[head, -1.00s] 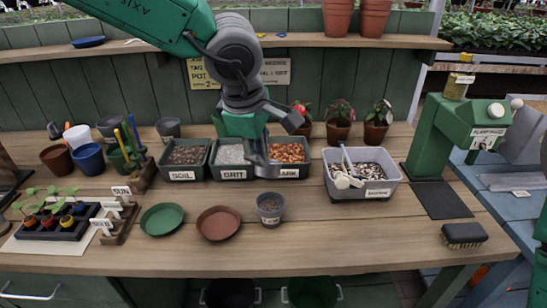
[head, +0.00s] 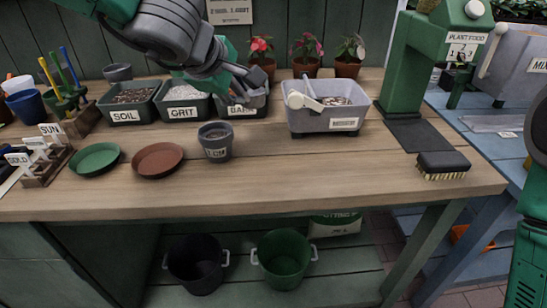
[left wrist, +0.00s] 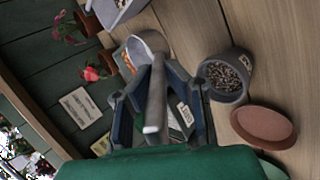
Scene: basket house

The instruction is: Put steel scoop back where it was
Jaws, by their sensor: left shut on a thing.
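The steel scoop (left wrist: 155,98) is in my left gripper (left wrist: 158,105), its grey handle between the two fingers in the left wrist view. Its pale bowl shows beyond the fingers, over the orange bark. In the head view my left gripper (head: 238,84) is at the bark bin (head: 245,111), the rightmost of three labelled bins. The arm and fingers hide most of the scoop and bark there. I cannot tell whether the bowl touches the bark. The soil bin (head: 126,116) and grit bin (head: 184,113) stand to the left. My right gripper is out of view.
A grey tub (head: 330,121) holding a white scoop (head: 302,97) stands to the right. A small pot (head: 215,143) and green (head: 95,158) and terracotta (head: 158,159) saucers are in front. Flowering pots (head: 306,67) stand behind. A brush (head: 443,165) lies right; the front middle is clear.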

